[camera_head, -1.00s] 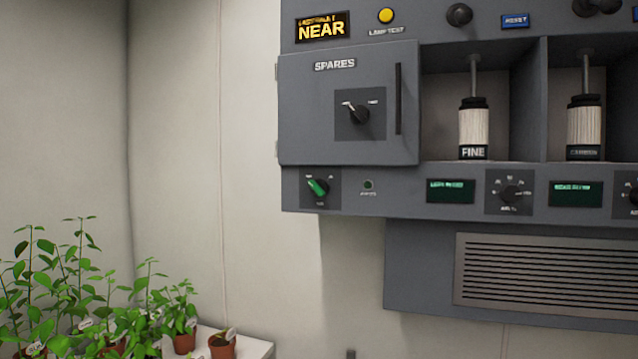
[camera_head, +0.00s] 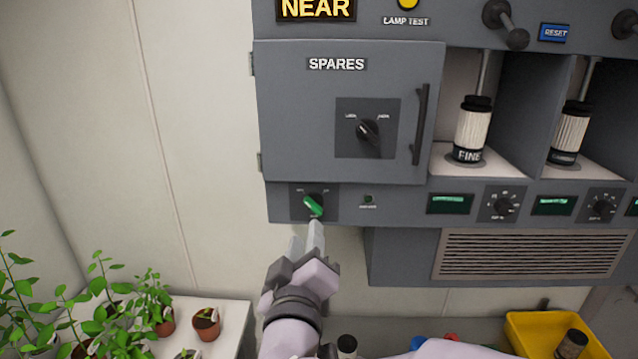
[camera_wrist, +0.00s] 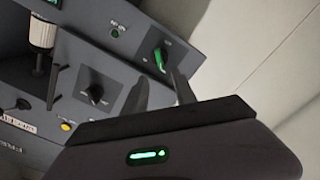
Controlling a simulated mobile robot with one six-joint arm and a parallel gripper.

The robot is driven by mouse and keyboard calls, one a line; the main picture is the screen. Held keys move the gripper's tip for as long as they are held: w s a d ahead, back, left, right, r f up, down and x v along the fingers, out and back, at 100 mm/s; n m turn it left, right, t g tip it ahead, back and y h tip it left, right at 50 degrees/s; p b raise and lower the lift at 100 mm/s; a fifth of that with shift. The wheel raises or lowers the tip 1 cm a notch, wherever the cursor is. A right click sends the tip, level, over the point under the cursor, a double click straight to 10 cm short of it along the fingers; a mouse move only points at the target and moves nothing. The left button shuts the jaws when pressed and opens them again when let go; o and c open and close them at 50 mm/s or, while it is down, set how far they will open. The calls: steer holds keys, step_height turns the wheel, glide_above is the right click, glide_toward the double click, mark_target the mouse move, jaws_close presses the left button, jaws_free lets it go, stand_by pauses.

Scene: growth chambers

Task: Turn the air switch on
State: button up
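The green-handled rotary switch (camera_head: 313,205) sits on a dark plate at the lower left of the grey panel. Its handle slants from upper left to lower right; its small labels are too blurred to read, so I cannot confirm it is the air switch. In the wrist view the green switch (camera_wrist: 160,58) shows just beyond the gap between my fingertips. My gripper (camera_head: 306,236) is just below the switch, pointing up at it. Its two fingers are apart with nothing between them, and it appears not to touch the switch. The wrist view also shows my gripper (camera_wrist: 160,85) open.
A small indicator (camera_head: 368,199) sits right of the switch. Above is the SPARES door (camera_head: 300,100) with a black knob (camera_head: 368,131) and handle (camera_head: 420,125). Potted plants (camera_head: 205,322) stand on a white bench at lower left. A yellow bin (camera_head: 530,335) is at lower right.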

mark_target(310, 207)
steer(key=w, duration=0.9)
steer(key=shift+w+d+p, duration=0.1)
steer(key=shift+w+p, duration=0.2)
steer(key=shift+p, duration=0.05)
jaws_close()
